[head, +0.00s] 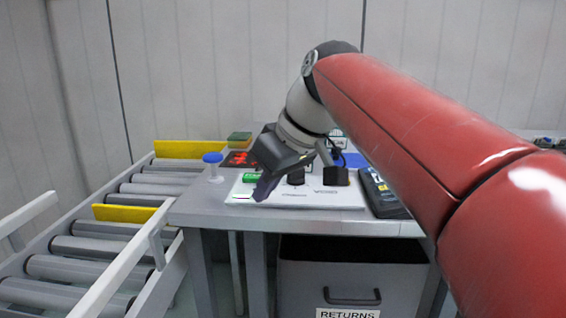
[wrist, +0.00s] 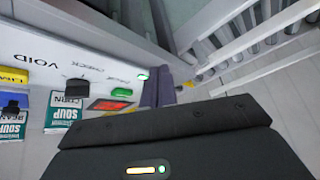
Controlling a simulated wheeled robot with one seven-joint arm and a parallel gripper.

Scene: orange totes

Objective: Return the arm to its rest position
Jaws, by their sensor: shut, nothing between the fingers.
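My red arm (head: 400,125) reaches in from the right over the grey table. My gripper (head: 265,187) hangs, tilted, over the left part of the white board (head: 300,201). The gripper is shut and empty. I cannot tell whether the fingertips touch the board.
A blue-topped post (head: 213,166) stands left. A roller conveyor (head: 90,247) with yellow bars runs along the left. A grey RETURNS bin (head: 350,270) is below the table.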

